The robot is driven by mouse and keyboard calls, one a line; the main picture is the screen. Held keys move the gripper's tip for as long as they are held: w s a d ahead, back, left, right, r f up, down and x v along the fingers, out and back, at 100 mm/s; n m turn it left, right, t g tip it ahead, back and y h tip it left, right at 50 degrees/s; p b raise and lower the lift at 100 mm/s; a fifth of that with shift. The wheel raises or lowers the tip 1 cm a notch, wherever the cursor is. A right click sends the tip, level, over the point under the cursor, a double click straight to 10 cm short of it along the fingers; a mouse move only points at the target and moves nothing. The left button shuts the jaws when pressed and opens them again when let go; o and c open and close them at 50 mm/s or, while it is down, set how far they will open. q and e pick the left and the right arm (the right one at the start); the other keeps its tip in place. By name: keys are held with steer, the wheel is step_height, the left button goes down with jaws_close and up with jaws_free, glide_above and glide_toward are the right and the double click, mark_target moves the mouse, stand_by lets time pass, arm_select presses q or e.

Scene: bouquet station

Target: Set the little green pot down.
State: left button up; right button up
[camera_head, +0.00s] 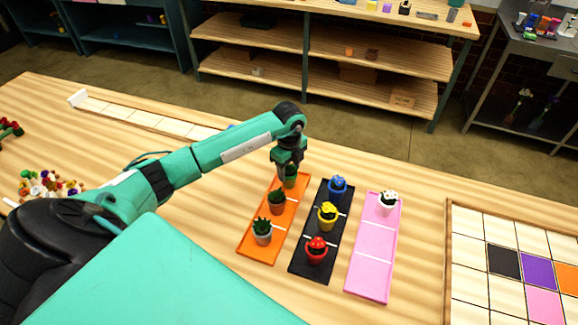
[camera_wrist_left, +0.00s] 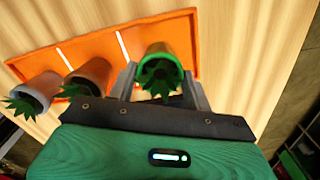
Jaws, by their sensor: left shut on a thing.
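The little green pot (camera_head: 289,180) holds a spiky green plant and is at the far end of the orange tray (camera_head: 247,250). My left gripper (camera_head: 288,168) is shut on it from above. In the left wrist view the green pot (camera_wrist_left: 160,52) sits between the two fingers (camera_wrist_left: 160,78), over the last section of the orange tray (camera_wrist_left: 90,22). I cannot tell whether its base touches the tray. My right gripper is not in view.
A brown pot (camera_head: 277,201) and a pale grey pot (camera_head: 262,232) stand in the orange tray's other sections. The black tray (camera_head: 301,268) holds blue (camera_head: 338,188), yellow (camera_head: 327,216) and red (camera_head: 316,250) pots. The pink tray (camera_head: 370,275) holds a white pot (camera_head: 387,203) and has bare room.

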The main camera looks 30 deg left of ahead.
arm_select(q)
steer(key=o, duration=1.2)
steer(key=shift+f, duration=0.1)
step_height(320, 180, up, 11)
steer(key=b, duration=0.4)
steer(key=shift+r, duration=0.7)
